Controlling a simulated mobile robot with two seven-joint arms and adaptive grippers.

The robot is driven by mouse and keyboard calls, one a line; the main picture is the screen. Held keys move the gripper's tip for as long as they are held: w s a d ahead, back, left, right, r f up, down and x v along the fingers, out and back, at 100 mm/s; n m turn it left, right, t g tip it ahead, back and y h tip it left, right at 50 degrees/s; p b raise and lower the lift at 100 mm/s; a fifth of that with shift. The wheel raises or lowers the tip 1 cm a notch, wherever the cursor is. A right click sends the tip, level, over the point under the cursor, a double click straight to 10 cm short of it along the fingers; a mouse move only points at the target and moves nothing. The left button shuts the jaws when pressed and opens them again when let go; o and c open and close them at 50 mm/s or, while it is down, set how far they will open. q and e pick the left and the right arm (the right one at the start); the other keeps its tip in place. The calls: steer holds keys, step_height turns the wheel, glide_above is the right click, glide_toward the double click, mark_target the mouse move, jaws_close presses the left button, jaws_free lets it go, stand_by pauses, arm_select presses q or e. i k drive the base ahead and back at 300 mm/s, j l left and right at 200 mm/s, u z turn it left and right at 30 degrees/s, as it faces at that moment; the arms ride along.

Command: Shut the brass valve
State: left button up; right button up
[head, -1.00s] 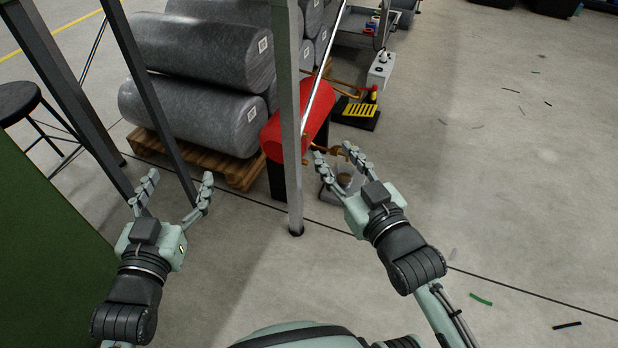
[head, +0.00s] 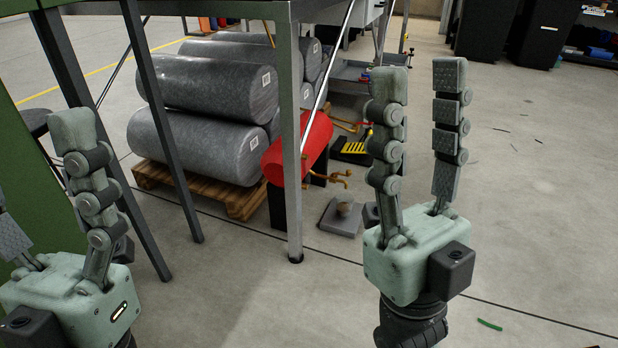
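Brass-coloured fittings (head: 330,178) stick out to the right of the near end of a red cylinder (head: 298,148), low near the floor. I take these for the brass valve. They are small in the head view, and I cannot tell how far the valve is turned. My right gripper (head: 418,70) is open and empty, its fingers pointing up, to the right of the brass fittings in the picture and apart from them. My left gripper (head: 37,165) is open and empty at the left edge, with one finger partly cut off by the frame.
A steel table leg (head: 290,130) stands in front of the red cylinder. Grey rolls (head: 205,88) lie stacked on a wooden pallet (head: 200,185) behind it. A grey block (head: 341,217) sits on the floor below the fittings. The floor at right is mostly clear.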

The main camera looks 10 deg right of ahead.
mark_target(349, 172)
steer(key=i+l+z, duration=0.5)
steer(key=l, duration=0.25)
steer(key=i+l+z, duration=0.45)
steer(key=i, duration=0.3)
steer(key=l, duration=0.1)
